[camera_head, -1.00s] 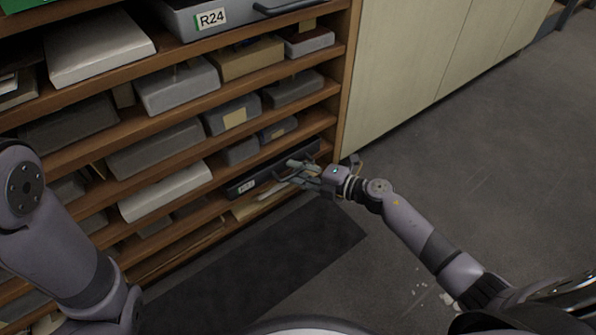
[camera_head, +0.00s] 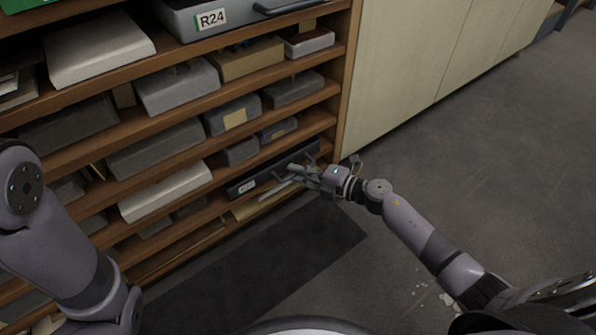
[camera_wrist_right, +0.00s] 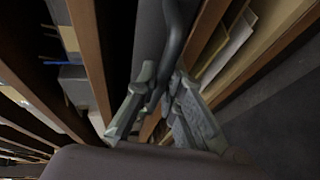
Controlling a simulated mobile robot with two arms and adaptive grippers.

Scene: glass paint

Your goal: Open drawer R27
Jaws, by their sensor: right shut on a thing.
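A dark, shallow drawer (camera_head: 271,173) sits low at the right end of the wooden shelf unit. A small pale label (camera_head: 248,187) is on the left of its front, too small to read surely. In the head view it looks closed, level with the shelf edge. My right gripper (camera_head: 299,178) is at the right part of the drawer front, shut on its handle. In the right wrist view, the dark bar handle (camera_wrist_right: 176,35) runs down between the two fingers of my right gripper (camera_wrist_right: 158,92). My left arm shows at the left, but its gripper is out of view.
The shelf unit (camera_head: 345,95) holds several grey and white boxes. A grey drawer marked R24 (camera_head: 235,17) sits higher up. Pale cabinets (camera_head: 400,65) stand to the right. A dark mat (camera_head: 265,255) lies before the shelves, with open grey floor (camera_head: 480,175) to the right.

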